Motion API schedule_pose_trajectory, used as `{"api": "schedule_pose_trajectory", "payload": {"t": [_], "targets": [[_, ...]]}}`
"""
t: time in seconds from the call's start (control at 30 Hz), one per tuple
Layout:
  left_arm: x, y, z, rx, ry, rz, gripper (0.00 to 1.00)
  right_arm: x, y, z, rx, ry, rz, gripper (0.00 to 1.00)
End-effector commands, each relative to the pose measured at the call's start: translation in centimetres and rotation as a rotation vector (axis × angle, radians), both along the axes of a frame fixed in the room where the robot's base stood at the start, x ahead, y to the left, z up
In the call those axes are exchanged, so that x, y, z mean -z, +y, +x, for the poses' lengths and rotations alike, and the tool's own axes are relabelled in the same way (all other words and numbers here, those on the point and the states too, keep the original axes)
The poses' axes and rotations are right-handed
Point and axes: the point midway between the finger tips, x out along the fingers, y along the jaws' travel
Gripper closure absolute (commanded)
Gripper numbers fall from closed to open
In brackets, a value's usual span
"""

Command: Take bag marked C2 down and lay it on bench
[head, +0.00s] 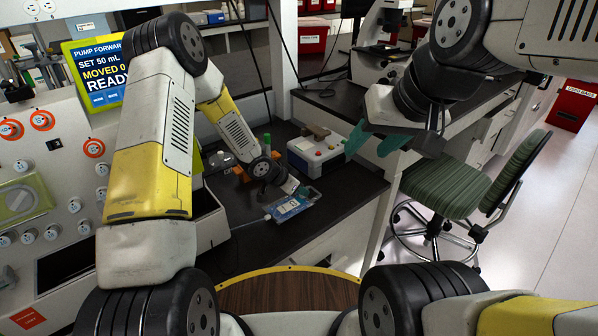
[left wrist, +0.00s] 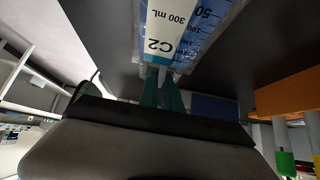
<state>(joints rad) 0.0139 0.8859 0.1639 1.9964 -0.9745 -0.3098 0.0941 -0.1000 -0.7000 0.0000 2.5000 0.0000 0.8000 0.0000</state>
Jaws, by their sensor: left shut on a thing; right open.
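The bag marked C2 (head: 291,206) is a clear bag with a blue and white label, low at the dark bench (head: 330,200) near its front edge. It lies nearly flat; I cannot tell whether it fully rests on the bench. In the left wrist view the bag (left wrist: 185,38) shows its C2 and 300 mL print. My left gripper (head: 293,188) has its teal fingers (left wrist: 161,88) shut on the bag's end. My right gripper (head: 372,142) is open and empty, raised above the bench's right side.
A white and blue box with coloured knobs (head: 318,155) stands behind the bag. Orange and green items (head: 243,172) stand to its left. A green chair (head: 450,180) stands right of the bench.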

Motion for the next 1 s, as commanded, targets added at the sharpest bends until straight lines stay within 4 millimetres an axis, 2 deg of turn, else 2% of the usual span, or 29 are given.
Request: {"api": "schedule_pose_trajectory", "payload": {"t": [0.27,0.3,0.4,0.77,1.0], "targets": [[0.1,0.0,0.0,0.0,-0.001,-0.001,1.0,0.0,0.0,0.0,0.0,0.0,0.0,0.54],[0.1,0.0,0.0,0.0,-0.001,-0.001,0.86,0.0,0.0,0.0,0.0,0.0,0.0,0.54],[0.1,0.0,0.0,0.0,0.0,0.0,0.66,0.0,0.0,0.0,0.0,0.0,0.0,0.54],[-0.2,0.2,-0.1,-0.001,0.0,0.0,0.66,0.0,0.0,0.0,0.0,0.0,0.0,0.54],[-3.1,2.2,-1.4,-0.004,-0.002,-0.002,0.66,0.0,0.0,0.0,0.0,0.0,0.0,0.54]]}}
